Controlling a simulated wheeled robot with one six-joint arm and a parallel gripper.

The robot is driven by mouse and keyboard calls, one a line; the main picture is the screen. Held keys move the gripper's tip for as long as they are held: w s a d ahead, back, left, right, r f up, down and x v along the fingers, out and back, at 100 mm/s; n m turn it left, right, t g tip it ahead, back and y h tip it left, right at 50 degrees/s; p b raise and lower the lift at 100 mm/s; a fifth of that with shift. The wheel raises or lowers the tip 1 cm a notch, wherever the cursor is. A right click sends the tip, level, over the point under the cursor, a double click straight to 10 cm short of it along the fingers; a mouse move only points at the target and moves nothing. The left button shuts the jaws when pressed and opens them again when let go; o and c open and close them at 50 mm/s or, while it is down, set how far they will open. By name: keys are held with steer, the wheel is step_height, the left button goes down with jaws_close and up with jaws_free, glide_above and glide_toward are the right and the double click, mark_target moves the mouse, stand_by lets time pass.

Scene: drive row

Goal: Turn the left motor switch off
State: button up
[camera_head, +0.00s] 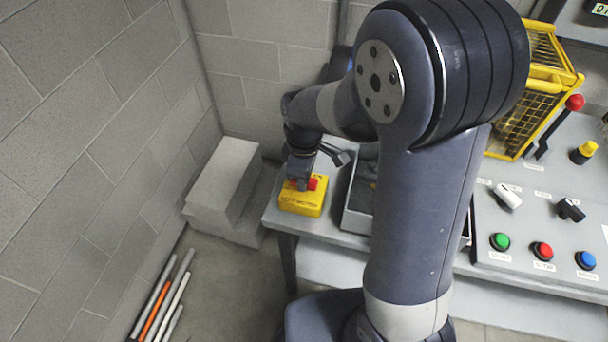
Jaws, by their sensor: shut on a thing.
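A yellow switch box (302,205) stands at the left end of the grey bench, with dark lettering on its front that is too small to read surely. A red switch handle (313,183) shows on its top. My gripper (302,185) reaches down onto the box from above and is shut on the red handle. The fingers hide much of the handle, so its exact angle cannot be told.
A grey tray (356,221) is right of the box, partly behind my arm. Further right are a control panel (526,222) with buttons and knobs, a red-knobbed lever (574,103) and a yellow cage (520,110). Grey blocks (225,185) and rods (160,300) lie left.

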steer(key=o, duration=1)
steer(key=shift+r, duration=0.15)
step_height(320, 180, up, 11)
steer(key=shift+f, duration=0.2)
step_height(320, 180, down, 11)
steer(key=shift+r, duration=0.1)
stand_by(0.5)
